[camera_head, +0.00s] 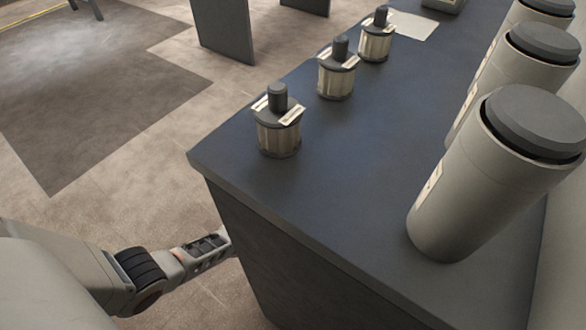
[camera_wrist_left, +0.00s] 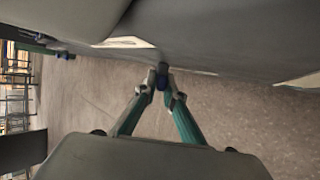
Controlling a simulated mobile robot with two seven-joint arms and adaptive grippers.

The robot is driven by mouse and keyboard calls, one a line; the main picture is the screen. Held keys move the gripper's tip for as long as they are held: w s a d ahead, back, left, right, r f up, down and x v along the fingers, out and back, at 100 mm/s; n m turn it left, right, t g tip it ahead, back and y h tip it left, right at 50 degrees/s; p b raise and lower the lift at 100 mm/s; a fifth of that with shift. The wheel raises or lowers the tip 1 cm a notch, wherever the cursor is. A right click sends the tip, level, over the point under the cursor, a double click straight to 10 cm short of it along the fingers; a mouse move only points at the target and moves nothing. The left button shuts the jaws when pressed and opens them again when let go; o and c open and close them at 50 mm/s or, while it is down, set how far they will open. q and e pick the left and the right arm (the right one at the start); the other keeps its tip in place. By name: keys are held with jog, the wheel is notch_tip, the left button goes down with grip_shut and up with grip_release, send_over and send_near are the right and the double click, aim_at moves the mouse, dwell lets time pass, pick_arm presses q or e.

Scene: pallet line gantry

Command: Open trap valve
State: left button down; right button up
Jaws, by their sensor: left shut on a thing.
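I cannot tell for sure that the piece belongs to the trap valve, and no valve shows clearly. In the head view my left arm comes in at the lower left, and its far end meets the side of the dark bench (camera_head: 330,185); the fingers are hidden there. My right gripper is in neither view.
On the bench stand three small canisters with dark knobs, the nearest canister (camera_head: 278,130) close to the left corner. Large grey cylinders with dark lids, the nearest cylinder (camera_head: 465,190), line the right side. A pale sheet (camera_head: 412,26) lies at the back.

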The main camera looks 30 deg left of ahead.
pick_arm(q)
jog(key=shift+w+a+r+t, duration=0.1)
jog(key=shift+w+a+t, duration=0.1)
jog(key=shift+t, duration=0.1)
jog(key=shift+s+d+t, duration=0.1)
jog(key=shift+s+t, duration=0.05)
jog(key=shift+t, duration=0.25)
jog(key=c, duration=2.1)
grip_release()
jog(key=shift+c, duration=0.2)
jog(key=shift+s, duration=0.1)
jog(key=shift+s, duration=0.1)
